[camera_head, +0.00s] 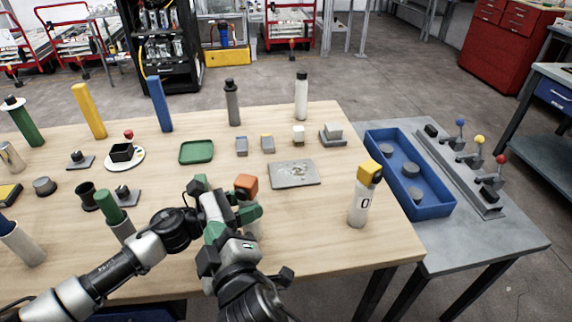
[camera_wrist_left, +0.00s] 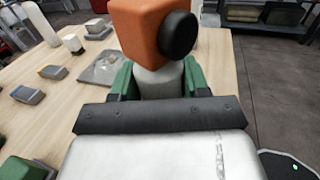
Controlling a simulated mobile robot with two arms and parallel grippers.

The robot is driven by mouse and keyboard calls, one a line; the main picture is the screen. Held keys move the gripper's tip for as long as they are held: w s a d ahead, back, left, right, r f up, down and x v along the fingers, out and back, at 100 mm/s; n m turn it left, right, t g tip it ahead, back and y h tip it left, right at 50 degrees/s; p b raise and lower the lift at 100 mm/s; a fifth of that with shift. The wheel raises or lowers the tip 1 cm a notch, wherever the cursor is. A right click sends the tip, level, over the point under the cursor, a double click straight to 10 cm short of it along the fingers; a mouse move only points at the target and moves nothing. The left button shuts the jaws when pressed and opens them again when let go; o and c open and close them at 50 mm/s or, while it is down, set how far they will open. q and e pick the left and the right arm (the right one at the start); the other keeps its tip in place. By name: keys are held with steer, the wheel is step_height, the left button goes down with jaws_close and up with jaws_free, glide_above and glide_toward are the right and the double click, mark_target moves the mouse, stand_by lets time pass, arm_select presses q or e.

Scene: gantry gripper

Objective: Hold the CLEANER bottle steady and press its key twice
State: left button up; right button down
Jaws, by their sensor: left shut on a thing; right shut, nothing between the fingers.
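A white bottle with a block-shaped orange head (camera_head: 246,184) stands near the table's front edge. In the left wrist view its orange head (camera_wrist_left: 150,30) fills the top middle and carries a round black key (camera_wrist_left: 178,34) on its right side. My left gripper (camera_head: 247,211) is shut around the bottle's pale body (camera_wrist_left: 160,82), with green fingers on both sides. No CLEANER lettering is readable. My right gripper (camera_head: 215,232) is shut and empty, close beside the left gripper in the head view; its fingertips are partly hidden. A similar white bottle with a yellow head (camera_head: 362,198) shows a "0".
A grey plate (camera_head: 294,174) lies behind the held bottle, with a green tray (camera_head: 196,152) and small blocks beyond. Tall bottles stand at the back. A blue bin (camera_head: 432,211) and colored levers (camera_head: 478,140) are on the grey side table. Bare wood lies right of the held bottle.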

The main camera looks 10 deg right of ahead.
arm_select(q)
steer(key=o, duration=1.2)
steer(key=v, duration=1.2)
